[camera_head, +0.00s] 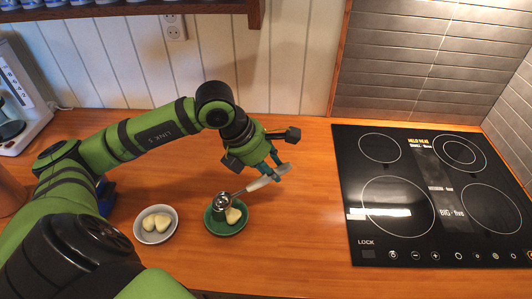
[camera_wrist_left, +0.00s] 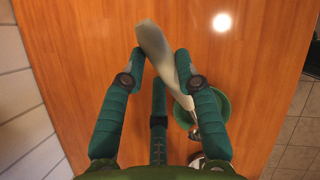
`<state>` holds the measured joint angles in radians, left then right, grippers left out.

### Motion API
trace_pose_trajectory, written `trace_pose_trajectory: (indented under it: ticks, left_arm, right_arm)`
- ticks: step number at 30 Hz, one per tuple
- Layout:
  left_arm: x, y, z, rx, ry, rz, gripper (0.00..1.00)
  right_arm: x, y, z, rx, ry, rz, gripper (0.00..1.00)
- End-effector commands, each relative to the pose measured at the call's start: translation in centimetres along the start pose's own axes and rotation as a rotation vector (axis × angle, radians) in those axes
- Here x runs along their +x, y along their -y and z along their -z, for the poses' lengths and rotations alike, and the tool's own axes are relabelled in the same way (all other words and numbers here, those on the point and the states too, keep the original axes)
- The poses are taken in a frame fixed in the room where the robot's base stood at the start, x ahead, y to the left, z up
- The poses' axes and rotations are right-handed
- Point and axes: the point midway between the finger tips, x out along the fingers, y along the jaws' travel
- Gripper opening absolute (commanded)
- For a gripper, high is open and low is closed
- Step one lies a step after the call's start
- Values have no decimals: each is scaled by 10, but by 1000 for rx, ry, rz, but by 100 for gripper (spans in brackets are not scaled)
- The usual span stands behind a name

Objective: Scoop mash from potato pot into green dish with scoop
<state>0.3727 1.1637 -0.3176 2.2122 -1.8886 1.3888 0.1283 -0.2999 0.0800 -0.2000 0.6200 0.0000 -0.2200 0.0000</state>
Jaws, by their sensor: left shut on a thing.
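My left gripper (camera_head: 277,168) is shut on the pale handle of the scoop (camera_head: 259,184). The handle also shows between the fingertips in the left wrist view (camera_wrist_left: 155,45). The scoop's round metal head (camera_head: 222,201) is over the left part of the green dish (camera_head: 228,230); I cannot tell whether it touches. A pale yellow lump of mash (camera_head: 234,216) is in the dish, beside the scoop head. The green dish is partly hidden behind a finger in the left wrist view (camera_wrist_left: 222,97). A small whitish pot (camera_head: 143,237) with several pale yellow lumps (camera_head: 158,219) stands left of the dish. My right gripper is not in view.
A black cooktop (camera_head: 385,240) lies to the right on the wooden counter (camera_head: 300,235). A white appliance (camera_head: 22,105) stands at the far left. A wall shelf (camera_head: 130,8) runs along the top. The counter between dish and cooktop is clear.

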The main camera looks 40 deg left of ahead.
Motion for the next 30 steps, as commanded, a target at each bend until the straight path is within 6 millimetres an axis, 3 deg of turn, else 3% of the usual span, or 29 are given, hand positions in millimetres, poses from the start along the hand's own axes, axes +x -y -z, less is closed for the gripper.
trace_pose_trajectory:
  ticks: [3, 15, 30]
  left_arm:
    - [-4, 0, -8, -3, -51, 2, 0]
    - [6, 0, -17, -1, -299, 2, 0]
    - [14, 0, -17, -2, -423, 0, 0]
  right_arm:
    - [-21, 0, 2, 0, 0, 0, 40]
    - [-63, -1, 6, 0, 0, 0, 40]
    - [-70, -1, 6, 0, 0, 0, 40]
